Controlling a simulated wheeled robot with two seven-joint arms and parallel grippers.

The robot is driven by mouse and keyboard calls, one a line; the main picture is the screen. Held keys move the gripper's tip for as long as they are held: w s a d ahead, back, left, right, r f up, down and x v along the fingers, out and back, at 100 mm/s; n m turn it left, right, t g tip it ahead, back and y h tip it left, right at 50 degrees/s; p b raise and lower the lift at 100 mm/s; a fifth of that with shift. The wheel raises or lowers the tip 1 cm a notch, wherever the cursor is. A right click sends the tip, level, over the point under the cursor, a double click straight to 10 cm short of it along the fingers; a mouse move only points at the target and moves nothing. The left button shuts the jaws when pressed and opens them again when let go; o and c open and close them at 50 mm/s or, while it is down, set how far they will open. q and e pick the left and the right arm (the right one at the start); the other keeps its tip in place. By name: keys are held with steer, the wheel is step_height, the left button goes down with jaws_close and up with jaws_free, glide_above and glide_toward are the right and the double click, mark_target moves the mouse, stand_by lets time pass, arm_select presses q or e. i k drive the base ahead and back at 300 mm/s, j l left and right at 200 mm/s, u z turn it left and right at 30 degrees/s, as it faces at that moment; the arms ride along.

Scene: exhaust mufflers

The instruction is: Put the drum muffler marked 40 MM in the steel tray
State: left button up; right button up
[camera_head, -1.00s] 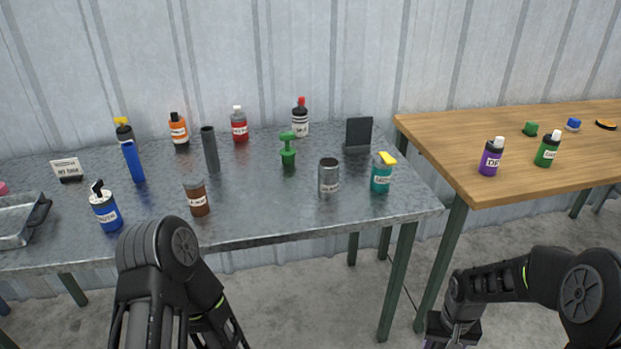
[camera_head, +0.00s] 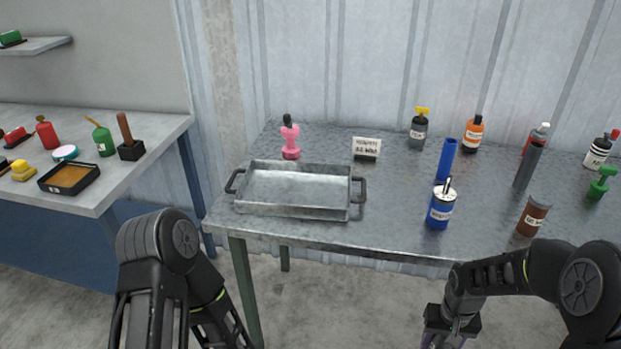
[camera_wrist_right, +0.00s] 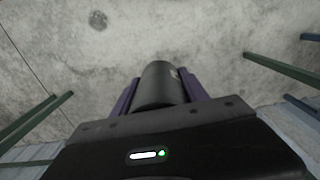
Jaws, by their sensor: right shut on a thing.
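The steel tray (camera_head: 294,211) stands at the left end of the metal table, with a dark handle at each end. It looks empty. My right gripper (camera_wrist_right: 160,92) is shut on a dark grey cylinder (camera_wrist_right: 158,86) in the right wrist view. A piece of a pale label shows on its right side, but the marking cannot be read. In the head view the right gripper (camera_head: 446,341) is low at the bottom edge, in front of the table, and what it holds is hidden. My left arm shows at the bottom left; its gripper is out of view.
A pink bottle (camera_head: 290,138) and a small sign (camera_head: 366,148) stand behind the tray. A blue can (camera_head: 441,208), a blue cylinder (camera_head: 446,160) and a brown jar (camera_head: 533,215) stand to its right. A side bench (camera_head: 90,190) with several items is at the left.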

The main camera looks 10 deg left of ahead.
mark_target(308, 194)
steer(key=j, duration=0.85)
steer(key=i+j, duration=0.15)
steer(key=j, duration=1.5)
